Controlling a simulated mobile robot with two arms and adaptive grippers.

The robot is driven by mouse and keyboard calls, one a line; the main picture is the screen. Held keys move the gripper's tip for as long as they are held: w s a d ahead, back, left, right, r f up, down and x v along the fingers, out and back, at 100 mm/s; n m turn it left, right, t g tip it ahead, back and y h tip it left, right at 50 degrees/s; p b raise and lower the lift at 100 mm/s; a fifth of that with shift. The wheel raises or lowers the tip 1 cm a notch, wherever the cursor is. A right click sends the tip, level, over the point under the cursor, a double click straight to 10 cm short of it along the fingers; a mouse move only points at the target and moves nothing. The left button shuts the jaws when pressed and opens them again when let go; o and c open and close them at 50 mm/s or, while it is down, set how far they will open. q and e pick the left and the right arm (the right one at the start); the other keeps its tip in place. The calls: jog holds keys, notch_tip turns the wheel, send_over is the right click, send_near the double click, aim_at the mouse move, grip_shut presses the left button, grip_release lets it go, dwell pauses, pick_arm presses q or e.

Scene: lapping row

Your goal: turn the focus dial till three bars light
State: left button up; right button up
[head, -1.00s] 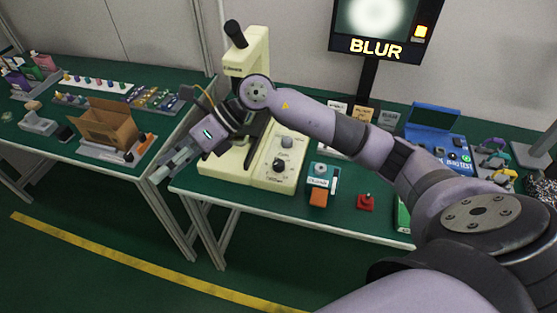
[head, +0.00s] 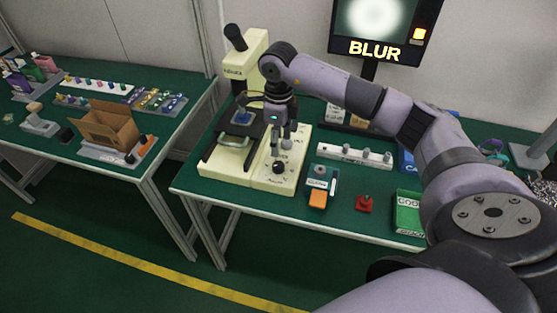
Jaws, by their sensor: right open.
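The cream microscope (head: 240,62) stands on the green bench, with a dark stage and a blue sample on it. Its base panel carries a black dial (head: 278,167) with markings around it; the lettering is too small to read surely. A paler knob behind this dial is now hidden by my right gripper. My left gripper is out of view.
The left bench holds a cardboard box (head: 108,127).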

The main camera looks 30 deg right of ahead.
aim_at(278, 164)
notch_tip(278, 164, down, 9)
jog(key=shift+f+p, duration=0.1)
jog(key=shift+p, duration=0.45)
jog(key=shift+c, duration=0.3)
jog(key=c, duration=1.1)
